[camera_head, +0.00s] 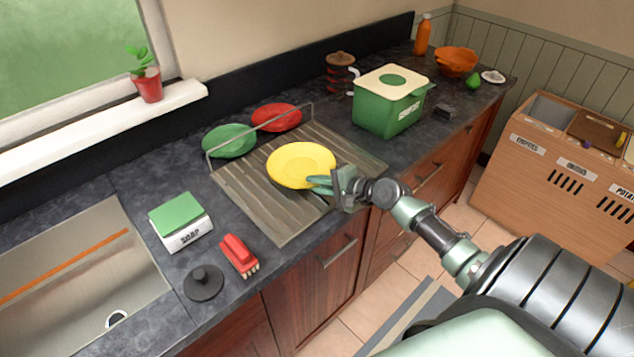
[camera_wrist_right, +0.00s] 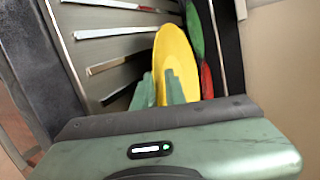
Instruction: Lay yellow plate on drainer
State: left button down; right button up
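The yellow plate (camera_head: 301,165) is over the middle of the slatted drainer (camera_head: 262,205). My right gripper (camera_head: 322,184) is at the plate's near right rim. In the right wrist view the plate (camera_wrist_right: 178,60) runs between the two fingers of my right gripper (camera_wrist_right: 160,90), which look closed on its rim. I cannot tell whether the plate touches the slats. A green plate (camera_head: 229,141) and a red plate (camera_head: 277,117) are at the drainer's back edge by the wire rail. My left gripper is not in view.
A green bin with a cream lid (camera_head: 390,100) stands right of the drainer. A soap box (camera_head: 181,221), red brush (camera_head: 239,256) and black plug (camera_head: 203,283) lie between the drainer and the sink (camera_head: 75,275). The drainer's front left slats are clear.

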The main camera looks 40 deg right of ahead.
jog(key=shift+r, duration=0.2)
jog(key=shift+s, duration=0.25)
jog(key=b+v, duration=0.1)
jog(key=v, duration=1)
jog(key=shift+s+r, duration=0.15)
jog(key=shift+s, duration=0.1)
jog(key=shift+d, duration=0.1)
